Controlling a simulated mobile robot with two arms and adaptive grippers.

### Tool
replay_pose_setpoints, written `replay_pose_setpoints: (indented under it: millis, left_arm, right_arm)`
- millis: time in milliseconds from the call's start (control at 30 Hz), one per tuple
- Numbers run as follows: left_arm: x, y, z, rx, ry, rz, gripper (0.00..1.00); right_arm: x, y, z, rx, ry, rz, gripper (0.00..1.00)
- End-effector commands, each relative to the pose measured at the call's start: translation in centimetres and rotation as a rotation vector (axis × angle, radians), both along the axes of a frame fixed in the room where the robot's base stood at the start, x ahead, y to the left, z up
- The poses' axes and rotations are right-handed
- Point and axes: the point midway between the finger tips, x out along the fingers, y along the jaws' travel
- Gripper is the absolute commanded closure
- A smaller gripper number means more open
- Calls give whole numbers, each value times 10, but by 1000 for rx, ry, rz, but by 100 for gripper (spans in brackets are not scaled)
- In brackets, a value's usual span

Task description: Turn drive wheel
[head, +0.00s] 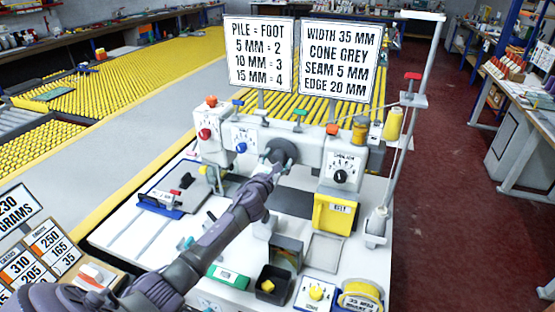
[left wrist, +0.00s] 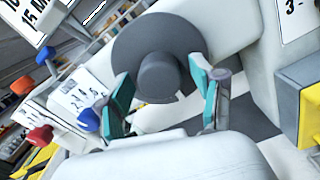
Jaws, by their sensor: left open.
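The drive wheel (head: 282,150) is a dark grey disc with a round hub on the front of the white sewing machine. In the left wrist view the wheel (left wrist: 193,35) fills the upper middle, its hub facing me. My left gripper (head: 272,178) reaches up to the wheel from below. In the left wrist view my left gripper (left wrist: 162,97) is open, its teal-padded fingers spread to either side of the hub. Whether the pads touch the wheel cannot be told. My right gripper is not in view.
The white machine (head: 310,150) has a red knob (head: 205,134), a blue knob (head: 241,147) and a black dial (head: 340,176) near the wheel. A thread stand (head: 412,110) rises at the right. Two signs stand behind.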

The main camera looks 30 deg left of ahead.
Motion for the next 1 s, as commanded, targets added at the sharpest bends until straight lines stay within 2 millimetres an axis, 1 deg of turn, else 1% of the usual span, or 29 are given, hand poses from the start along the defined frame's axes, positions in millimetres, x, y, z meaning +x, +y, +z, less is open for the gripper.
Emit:
replay_pose_setpoints:
  millis: [300, 667, 833, 1000]
  left_arm:
    - [2, 0, 0, -1, 0, -1, 33]
    - [2, 0, 0, -1, 0, -1, 93]
    - [2, 0, 0, -8, -2, -1, 93]
    - [2, 0, 0, -50, -12, 0, 93]
  right_arm:
    - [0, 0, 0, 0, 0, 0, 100]
    - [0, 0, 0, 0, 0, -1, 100]
    - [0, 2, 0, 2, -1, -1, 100]
    - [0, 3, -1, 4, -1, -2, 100]
